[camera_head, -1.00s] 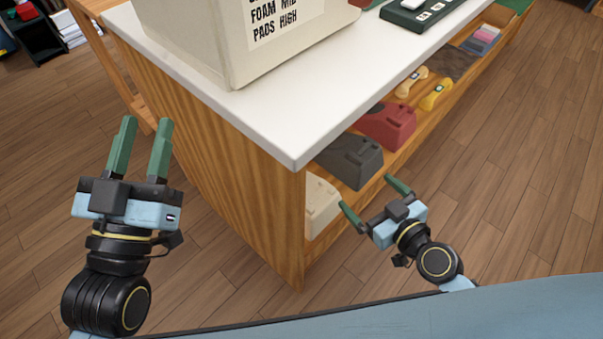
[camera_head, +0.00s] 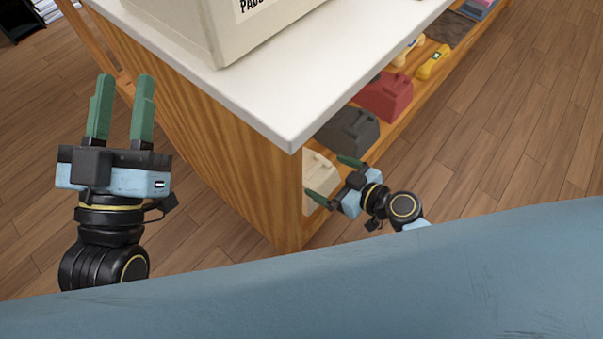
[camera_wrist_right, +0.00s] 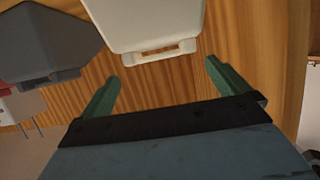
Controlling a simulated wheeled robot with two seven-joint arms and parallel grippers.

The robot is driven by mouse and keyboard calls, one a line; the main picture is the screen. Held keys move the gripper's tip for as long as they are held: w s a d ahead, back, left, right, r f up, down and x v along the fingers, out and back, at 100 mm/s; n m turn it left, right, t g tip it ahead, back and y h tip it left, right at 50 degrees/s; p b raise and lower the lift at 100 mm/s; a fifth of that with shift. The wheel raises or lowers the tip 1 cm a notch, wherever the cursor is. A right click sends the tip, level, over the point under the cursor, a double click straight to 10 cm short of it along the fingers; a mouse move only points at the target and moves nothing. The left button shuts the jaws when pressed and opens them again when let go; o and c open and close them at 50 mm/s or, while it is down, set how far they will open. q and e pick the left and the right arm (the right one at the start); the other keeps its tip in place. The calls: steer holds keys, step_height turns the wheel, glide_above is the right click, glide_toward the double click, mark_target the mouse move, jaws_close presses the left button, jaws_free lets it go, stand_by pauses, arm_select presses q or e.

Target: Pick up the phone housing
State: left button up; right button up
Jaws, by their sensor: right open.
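A cream phone housing (camera_head: 318,178) sits on the wooden shelf under the counter, at its near end. My right gripper (camera_head: 335,177) is open beside the shelf opening, its fingers pointing toward the cream housing. In the right wrist view the cream housing (camera_wrist_right: 150,24) lies ahead of the open right gripper (camera_wrist_right: 162,82), with nothing between the fingers. A dark grey housing (camera_head: 349,132) and a red housing (camera_head: 386,96) stand farther along the shelf. The grey one also shows in the right wrist view (camera_wrist_right: 45,40). My left gripper (camera_head: 121,108) is open and empty, left of the counter.
The white counter top (camera_head: 290,105) overhangs the shelf, and its wooden side panel (camera_head: 225,165) stands between my arms. A cream box (camera_head: 235,30) is on the counter. A yellow handset (camera_head: 433,62) lies farther along the shelf. Floor to the right is clear.

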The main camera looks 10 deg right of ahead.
mark_target(315, 171)
steer(key=b+x, duration=0.1)
steer(key=x, duration=0.3)
steer(key=shift+w+a+f, duration=0.1)
steer(key=shift+a+f, duration=0.1)
steer(key=shift+f, duration=0.1)
arm_select(q)
steer(key=shift+s+a+r+t+h, duration=0.1)
steer(key=shift+s+r+t+h, duration=0.1)
steer(key=shift+s+r+t, duration=0.3)
steer(key=shift+s+a+r+t+h, duration=0.15)
steer(key=shift+r+t+h, duration=0.1)
steer(key=shift+t, duration=0.45)
steer(key=shift+d, duration=0.1)
arm_select(e)
steer(key=c, duration=1.1)
steer(key=shift+r, duration=0.1)
steer(key=shift+c, duration=1)
steer(key=shift+r, duration=0.15)
